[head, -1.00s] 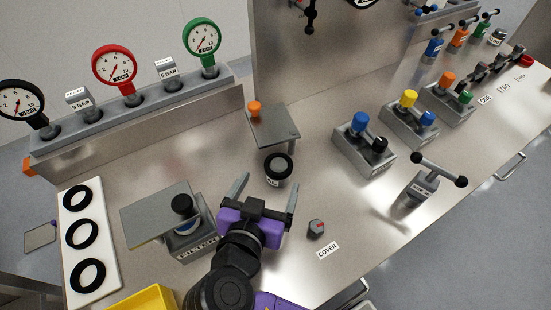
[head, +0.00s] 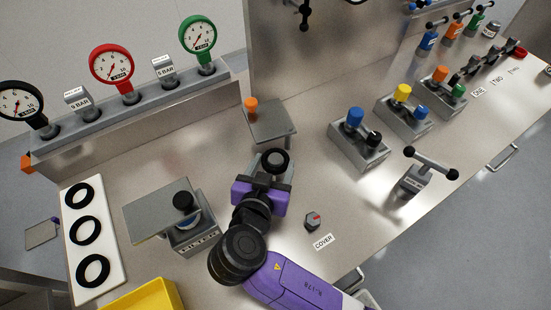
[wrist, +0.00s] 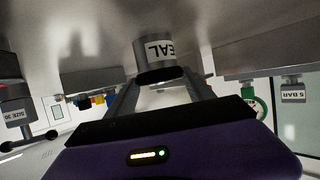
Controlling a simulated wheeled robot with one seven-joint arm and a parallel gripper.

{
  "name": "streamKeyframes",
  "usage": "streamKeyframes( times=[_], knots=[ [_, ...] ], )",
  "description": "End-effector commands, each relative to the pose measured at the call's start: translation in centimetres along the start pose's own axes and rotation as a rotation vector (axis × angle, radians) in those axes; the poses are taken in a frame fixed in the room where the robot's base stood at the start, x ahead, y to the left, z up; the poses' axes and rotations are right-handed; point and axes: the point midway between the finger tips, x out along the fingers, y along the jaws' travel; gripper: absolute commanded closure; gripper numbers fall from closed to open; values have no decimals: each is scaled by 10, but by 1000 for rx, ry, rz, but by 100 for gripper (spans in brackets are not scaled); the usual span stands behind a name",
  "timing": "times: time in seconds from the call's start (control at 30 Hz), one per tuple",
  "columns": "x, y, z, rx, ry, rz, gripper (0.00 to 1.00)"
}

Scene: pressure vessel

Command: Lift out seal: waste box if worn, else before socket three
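The seal piece (head: 275,162) is a short grey cylinder with a thick black ring on top, standing upright on the bench. In the wrist view its "SEAL" label (wrist: 160,50) shows upside down. My gripper (head: 273,168) has a finger on each side of it, closed in against the sides just below the black ring. Whether the seal is worn cannot be told. A yellow box (head: 146,297) is cut off at the bottom edge. Labels ONE (head: 479,93), TWO (head: 497,81) and a third, too small to read (head: 514,71), lie before a row of dark sockets far right.
A plate on a filter block (head: 160,212) stands left of my arm, and a grey stand with an orange knob (head: 272,122) just behind the seal. Valve blocks (head: 357,148) and a T-handle (head: 412,182) are to the right. A white board (head: 95,240) holds three black rings.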

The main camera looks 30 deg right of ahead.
Motion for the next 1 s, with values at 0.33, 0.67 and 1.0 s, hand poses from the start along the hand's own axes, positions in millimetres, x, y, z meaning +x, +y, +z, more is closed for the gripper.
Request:
streamKeyframes(
  times=[0.33, 0.67, 1.0],
  knots=[
    [0, 0, -1, 0, 1, 0, 78],
    [-10, 0, -23, 5, 2, -1, 78],
    [-40, -1, -98, 10, 4, -3, 78]
  ],
)
